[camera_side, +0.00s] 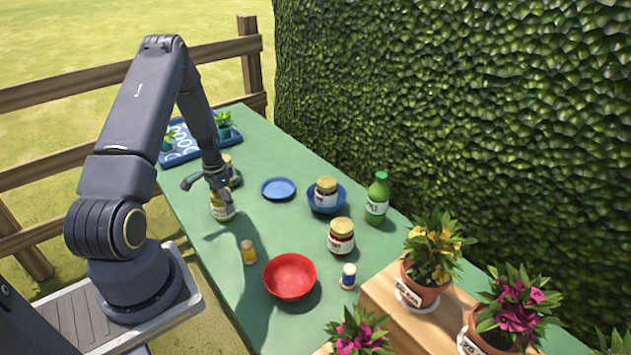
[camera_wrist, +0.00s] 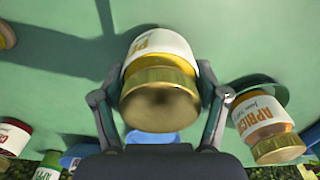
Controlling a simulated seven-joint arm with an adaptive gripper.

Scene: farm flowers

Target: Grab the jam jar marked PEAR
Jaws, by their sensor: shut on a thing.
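The jam jar in my grip (camera_side: 222,210) has a gold lid, yellowish contents and a white label. In the wrist view the held jar (camera_wrist: 160,85) shows its lid towards the camera, and only the first letters of its label, which look like "PE", are visible. My gripper (camera_side: 218,192) is shut on this jar, one finger on each side, as the wrist view also shows (camera_wrist: 160,100). I cannot tell whether its base touches the table. A jar marked APRICOT (camera_wrist: 262,125) stands close by on a dark green dish (camera_wrist: 284,92).
The green table (camera_side: 215,275) also holds a blue plate (camera_side: 279,189), a jar in a blue bowl (camera_side: 327,203), another jar (camera_side: 341,240), a green bottle (camera_side: 377,200), a red bowl (camera_side: 290,276) and two small cylinders. Potted flowers (camera_side: 432,258) stand on a wooden block. A hedge borders the far side.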

